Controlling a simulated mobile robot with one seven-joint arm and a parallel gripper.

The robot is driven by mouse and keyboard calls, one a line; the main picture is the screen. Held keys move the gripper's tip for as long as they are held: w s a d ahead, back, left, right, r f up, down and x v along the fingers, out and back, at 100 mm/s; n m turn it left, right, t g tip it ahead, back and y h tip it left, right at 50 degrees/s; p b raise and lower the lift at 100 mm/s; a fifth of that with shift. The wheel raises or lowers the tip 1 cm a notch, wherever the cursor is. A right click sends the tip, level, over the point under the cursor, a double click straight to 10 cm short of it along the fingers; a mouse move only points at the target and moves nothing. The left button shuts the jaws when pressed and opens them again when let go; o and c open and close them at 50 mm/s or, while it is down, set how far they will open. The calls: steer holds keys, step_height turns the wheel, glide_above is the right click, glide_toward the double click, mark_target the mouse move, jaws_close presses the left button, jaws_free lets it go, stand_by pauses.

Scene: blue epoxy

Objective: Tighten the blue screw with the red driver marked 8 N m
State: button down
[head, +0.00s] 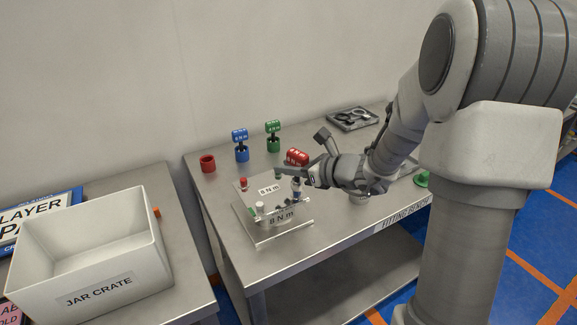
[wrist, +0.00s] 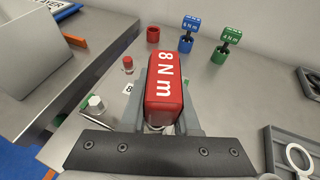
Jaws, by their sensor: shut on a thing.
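My gripper (head: 304,172) is shut on the red driver (head: 297,157), whose handle reads 8 N m. The driver (wrist: 164,90) fills the middle of the wrist view between the two fingers. It is held over the right side of a metal fixture (head: 262,240) with an 8 N m label. A small blue part, seemingly the blue screw (head: 297,193), shows just below the gripper at the fixture's right. I cannot tell whether the driver's tip touches it. In the wrist view the driver and gripper hide that spot.
The fixture also carries a red-topped post (head: 243,182) and a white-topped one (head: 259,206). Behind stand an empty red holder (head: 208,163), a blue driver (head: 240,136) and a green driver (head: 273,128) in holders. A grey tray (head: 352,119) lies at the back; a jar crate (head: 150,230) stands left.

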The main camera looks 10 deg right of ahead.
steer(key=shift+f+b, duration=1)
steer(key=shift+f, duration=0.1)
steer(key=c, duration=0.6)
jaws_free()
steer(key=shift+r, duration=0.1)
steer(key=shift+r+p, duration=0.6)
steer(key=shift+r, duration=0.15)
